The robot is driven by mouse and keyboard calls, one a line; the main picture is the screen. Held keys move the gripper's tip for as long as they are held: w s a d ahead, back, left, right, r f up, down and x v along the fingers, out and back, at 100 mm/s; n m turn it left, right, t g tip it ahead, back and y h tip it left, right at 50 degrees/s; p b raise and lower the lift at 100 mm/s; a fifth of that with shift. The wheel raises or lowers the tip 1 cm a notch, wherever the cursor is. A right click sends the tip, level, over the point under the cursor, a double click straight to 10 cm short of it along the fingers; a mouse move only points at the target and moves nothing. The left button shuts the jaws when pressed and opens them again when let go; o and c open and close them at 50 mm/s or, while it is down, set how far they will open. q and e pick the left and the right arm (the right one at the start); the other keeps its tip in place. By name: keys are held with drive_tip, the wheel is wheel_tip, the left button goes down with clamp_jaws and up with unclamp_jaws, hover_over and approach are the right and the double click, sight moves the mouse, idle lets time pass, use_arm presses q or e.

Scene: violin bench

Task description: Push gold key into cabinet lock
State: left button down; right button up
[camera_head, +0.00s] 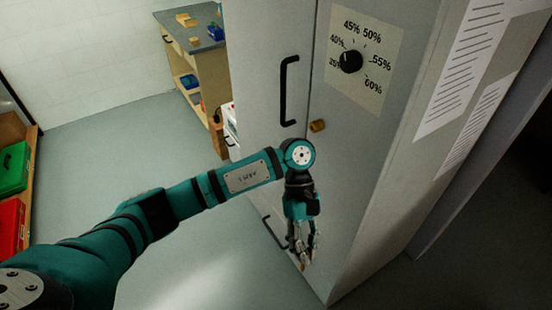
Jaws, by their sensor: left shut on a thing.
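The cabinet (270,30) is tall and grey, with a brass-coloured lock (317,126) on its front, right of the upper black handle. My left gripper (303,258) hangs pointing down in front of the lower part of the cabinet, well below the lock. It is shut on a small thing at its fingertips. A gold tint shows there, which fits the gold key, but the fingers hide most of it and its shape is too small to make out. The key is apart from the lock. My right gripper is out of view.
A black handle (288,90) and a lower handle (274,232) stick out from the cabinet. A dial (350,61) with percentage marks is above the lock. A workbench (190,45) stands behind; green (13,168) and red (10,228) boxes are at left. The floor between is clear.

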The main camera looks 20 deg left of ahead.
use_arm(q)
drive_tip(key=w+d+r+n+t+h+b, duration=0.2)
drive_tip(key=w+r+n+t+h+b, duration=0.65)
drive_tip(key=n, duration=1.05)
drive_tip(key=w+a+r+n+t+y, duration=0.2)
drive_tip(key=a+n+t, duration=0.3)
drive_tip(key=a+t, duration=0.3)
drive_tip(key=w+a+r+n+t+y+b, duration=0.1)
drive_tip(key=w+a+r+n+t+y, duration=0.1)
drive_tip(key=a+n+t, duration=0.4)
drive_tip(key=w+a+r+t, duration=0.1)
drive_tip(key=a+t, duration=0.2)
drive_tip(key=t, duration=0.1)
drive_tip(key=shift+w, duration=0.35)
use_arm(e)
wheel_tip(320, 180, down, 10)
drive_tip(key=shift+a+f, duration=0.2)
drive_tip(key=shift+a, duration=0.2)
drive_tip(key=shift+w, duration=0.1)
use_arm(q)
drive_tip(key=shift+w+d+f+p, duration=0.1)
drive_tip(key=shift+w+d+p, duration=0.05)
drive_tip(key=shift+w+d, duration=0.85)
drive_tip(key=shift+w+d+p, duration=0.15)
drive_tip(key=shift+w+d, duration=0.6)
drive_tip(key=shift+w, duration=0.45)
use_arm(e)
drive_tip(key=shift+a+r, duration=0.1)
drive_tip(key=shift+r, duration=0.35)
